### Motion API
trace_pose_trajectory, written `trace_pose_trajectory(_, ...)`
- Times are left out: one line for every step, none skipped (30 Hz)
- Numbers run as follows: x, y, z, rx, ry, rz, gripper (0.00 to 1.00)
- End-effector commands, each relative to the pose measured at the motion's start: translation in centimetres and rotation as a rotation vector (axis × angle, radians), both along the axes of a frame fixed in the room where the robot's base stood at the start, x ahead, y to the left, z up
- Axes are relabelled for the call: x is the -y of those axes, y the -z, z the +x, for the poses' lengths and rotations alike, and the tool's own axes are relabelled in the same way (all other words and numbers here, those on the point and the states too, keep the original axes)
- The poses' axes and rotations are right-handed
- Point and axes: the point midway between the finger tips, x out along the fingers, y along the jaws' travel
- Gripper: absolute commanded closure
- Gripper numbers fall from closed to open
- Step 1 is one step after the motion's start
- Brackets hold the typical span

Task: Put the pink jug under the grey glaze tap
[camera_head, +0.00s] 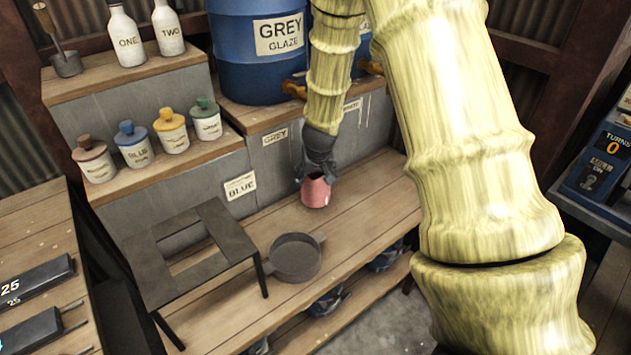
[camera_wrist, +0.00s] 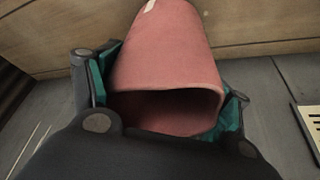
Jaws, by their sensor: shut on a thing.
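The pink jug (camera_head: 315,191) is at the back of the lower wooden bench in the head view, below my gripper (camera_head: 319,166). In the wrist view the pink jug (camera_wrist: 168,65) lies between the teal-padded fingers of my gripper (camera_wrist: 165,105), which is shut on it. I cannot tell whether the jug's base touches the bench. The blue barrel marked GREY GLAZE (camera_head: 262,55) stands above and to the left of the jug. Its orange-brown tap (camera_head: 293,89) sticks out at the barrel's lower right. A GREY label (camera_head: 275,136) is on the wall below.
A dark pan (camera_head: 295,258) and a black metal stand (camera_head: 190,250) occupy the bench front and left. Several lidded jars (camera_head: 170,132) stand on the left step. Bare bench planks (camera_head: 365,196) lie right of the jug. My arm hides part of the back.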

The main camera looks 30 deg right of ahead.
Motion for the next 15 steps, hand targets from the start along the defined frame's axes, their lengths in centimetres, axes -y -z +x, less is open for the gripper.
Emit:
trace_pose_trajectory(0.0,0.7,0.0,-0.001,0.001,0.002,0.85)
trace_pose_trajectory(0.0,1.0,0.0,0.0,0.001,0.002,0.85)
trace_pose_trajectory(0.0,1.4,0.0,0.0,0.002,0.002,0.85)
trace_pose_trajectory(0.0,1.6,0.0,0.0,0.002,0.002,0.85)
trace_pose_trajectory(0.0,1.7,0.0,0.0,0.002,0.001,0.85)
trace_pose_trajectory(0.0,1.8,0.0,0.001,0.001,0.0,0.85)
trace_pose_trajectory(0.0,1.8,0.0,0.001,0.001,0.0,0.85)
trace_pose_trajectory(0.0,1.8,0.0,0.002,0.001,-0.001,0.85)
trace_pose_trajectory(0.0,1.8,0.0,0.002,0.0,-0.001,0.85)
trace_pose_trajectory(0.0,1.8,0.0,0.002,0.0,-0.001,0.85)
trace_pose_trajectory(0.0,1.8,0.0,0.002,0.0,-0.001,0.85)
trace_pose_trajectory(0.0,1.8,0.0,0.001,0.0,0.0,0.85)
trace_pose_trajectory(0.0,1.8,0.0,0.001,0.0,0.0,0.85)
trace_pose_trajectory(0.0,1.9,0.0,0.001,0.0,0.0,0.85)
trace_pose_trajectory(0.0,2.0,0.0,0.001,0.0,0.0,0.85)
